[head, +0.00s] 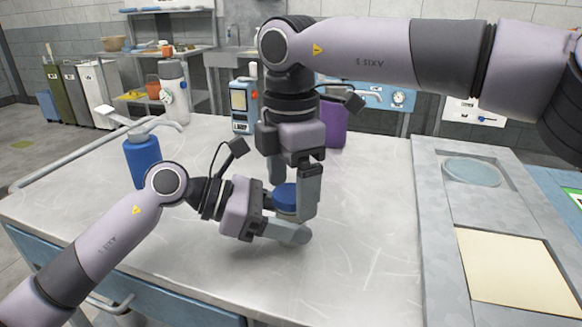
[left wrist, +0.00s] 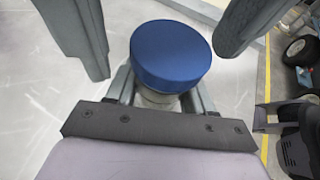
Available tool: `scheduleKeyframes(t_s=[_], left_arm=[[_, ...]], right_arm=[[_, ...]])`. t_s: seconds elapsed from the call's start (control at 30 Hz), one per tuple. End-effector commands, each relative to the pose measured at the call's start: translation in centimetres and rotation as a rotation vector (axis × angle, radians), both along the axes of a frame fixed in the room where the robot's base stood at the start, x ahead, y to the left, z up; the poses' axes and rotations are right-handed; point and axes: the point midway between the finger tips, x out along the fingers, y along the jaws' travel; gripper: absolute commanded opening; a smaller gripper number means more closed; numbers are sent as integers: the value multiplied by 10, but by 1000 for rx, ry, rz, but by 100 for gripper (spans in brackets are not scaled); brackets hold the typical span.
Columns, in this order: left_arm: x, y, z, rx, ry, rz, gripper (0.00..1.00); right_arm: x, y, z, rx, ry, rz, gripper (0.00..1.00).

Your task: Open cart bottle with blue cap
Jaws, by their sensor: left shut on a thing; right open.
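The bottle with the blue cap (head: 286,196) stands on the cart top, mostly hidden behind my grippers; its blue cap also shows in the left wrist view (left wrist: 170,55). My left gripper (head: 284,217) is shut on the bottle below the cap, its fingers on either side of the pale body (left wrist: 157,97). My right gripper (head: 292,182) points down from above, open, with one finger on each side of the cap. In the left wrist view, the right fingers flank the cap with a gap on both sides.
A blue pump bottle (head: 142,160) stands at the left of the cart top (head: 365,215). A grey-white bottle (head: 172,88), a blue device (head: 241,105) and a purple container (head: 333,122) stand along the back. A grey panel with trays (head: 436,220) lies at the right. The front middle is clear.

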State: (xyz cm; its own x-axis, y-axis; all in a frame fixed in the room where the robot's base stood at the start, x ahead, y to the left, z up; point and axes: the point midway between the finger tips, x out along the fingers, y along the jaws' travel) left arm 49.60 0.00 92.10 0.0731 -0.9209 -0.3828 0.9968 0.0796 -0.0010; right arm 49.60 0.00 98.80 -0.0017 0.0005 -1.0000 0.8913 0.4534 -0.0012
Motion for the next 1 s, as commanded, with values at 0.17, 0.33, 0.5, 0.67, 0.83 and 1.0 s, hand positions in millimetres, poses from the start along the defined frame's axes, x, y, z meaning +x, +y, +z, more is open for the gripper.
scheduleKeyframes(t_s=[0.17,0.33,0.5,0.67,0.83,1.0], left_arm=[[0,0,0,-1,0,0,0],[0,0,0,-1,0,0,0],[0,0,0,-1,0,1,0],[0,0,0,-1,0,1,0],[0,0,0,0,0,1,0],[0,0,0,0,0,1,0]], right_arm=[[0,0,-1,0,0,0,89],[0,0,0,0,0,0,53],[0,0,0,0,0,0,24],[0,0,0,0,0,16,24],[0,0,0,3,1,188,23],[0,0,0,2,1,428,23]])
